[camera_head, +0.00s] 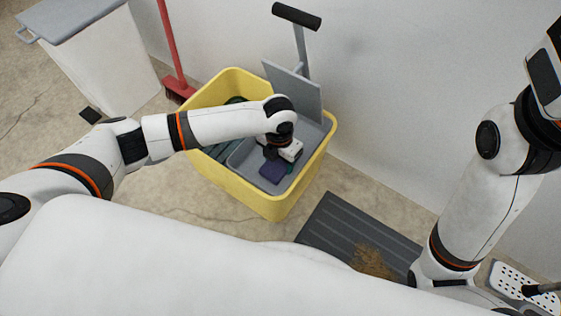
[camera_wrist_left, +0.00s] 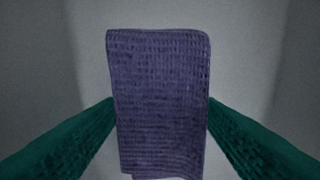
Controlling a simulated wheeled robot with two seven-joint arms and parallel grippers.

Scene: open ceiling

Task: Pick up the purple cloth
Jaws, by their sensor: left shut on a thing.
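The purple cloth (camera_head: 273,172) is at my left gripper (camera_head: 283,160), inside the yellow bucket (camera_head: 245,193), over its grey inner tray. In the left wrist view the purple cloth (camera_wrist_left: 160,105) hangs as a textured, folded rectangle between the two green fingers of my left gripper (camera_wrist_left: 160,118). The fingers meet its left and right sides, and the gripper is shut on it. Whether the cloth touches the tray below cannot be told. My right arm shows at the right of the head view, but its gripper jaws are not visible.
A grey wringer with an upright handle (camera_head: 300,45) stands at the bucket's back. A red-handled broom (camera_head: 172,45) and a white bin (camera_head: 95,60) are to the left. A wall closes the back.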

